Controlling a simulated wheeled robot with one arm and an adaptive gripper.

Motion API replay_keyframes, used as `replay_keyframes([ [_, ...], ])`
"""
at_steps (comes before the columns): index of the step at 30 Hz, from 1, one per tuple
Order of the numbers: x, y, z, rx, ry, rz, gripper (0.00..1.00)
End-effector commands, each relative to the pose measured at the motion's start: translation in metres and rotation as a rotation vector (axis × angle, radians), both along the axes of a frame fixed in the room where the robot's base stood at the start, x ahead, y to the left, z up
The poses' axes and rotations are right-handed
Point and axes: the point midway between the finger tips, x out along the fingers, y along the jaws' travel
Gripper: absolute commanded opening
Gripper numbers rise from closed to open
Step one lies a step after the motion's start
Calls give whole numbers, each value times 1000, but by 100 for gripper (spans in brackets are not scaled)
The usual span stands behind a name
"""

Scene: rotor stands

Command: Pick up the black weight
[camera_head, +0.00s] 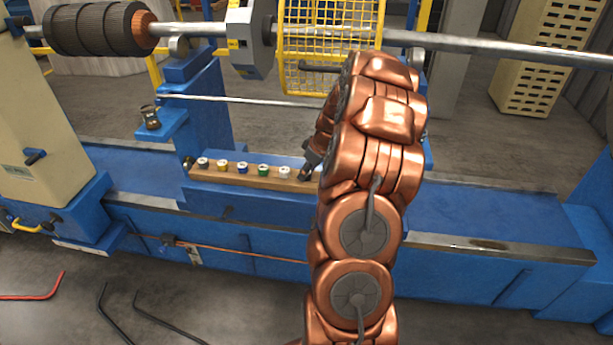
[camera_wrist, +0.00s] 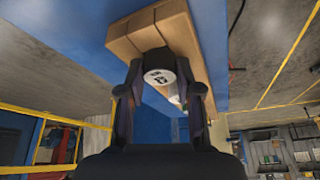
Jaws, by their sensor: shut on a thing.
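My gripper (camera_wrist: 161,80) is shut on a small round weight (camera_wrist: 158,77) in the wrist view. The weight's face is white with dark print; its side is mostly hidden between the fingers, and I cannot make out its colour. It is at the end of the wooden rack (camera_wrist: 122,46), and I cannot tell whether it still touches the wood. In the head view, my gripper (camera_head: 312,158) is at the right end of the wooden rack (camera_head: 225,179), partly hidden by my copper arm. A dark, black-looking weight (camera_head: 202,162) sits at the rack's left end.
Yellow (camera_head: 222,166), blue (camera_head: 242,168), green (camera_head: 263,170) and whitish (camera_head: 284,172) weights stand along the rack. The rack lies on a blue machine bed (camera_head: 210,225). A steel shaft (camera_head: 480,43) and yellow mesh guard (camera_head: 325,30) are above. A small cup-like object (camera_head: 150,117) stands left.

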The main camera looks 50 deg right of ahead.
Motion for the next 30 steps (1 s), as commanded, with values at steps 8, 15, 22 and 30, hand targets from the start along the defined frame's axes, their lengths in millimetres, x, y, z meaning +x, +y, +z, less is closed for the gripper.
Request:
replay_keyframes([
  [8,0,0,0,0,0,0,0],
  [15,0,0,0,0,0,0,0],
  [22,0,0,9,0,0,1,0],
  [30,0,-1,34,-4,-3,-1,0],
])
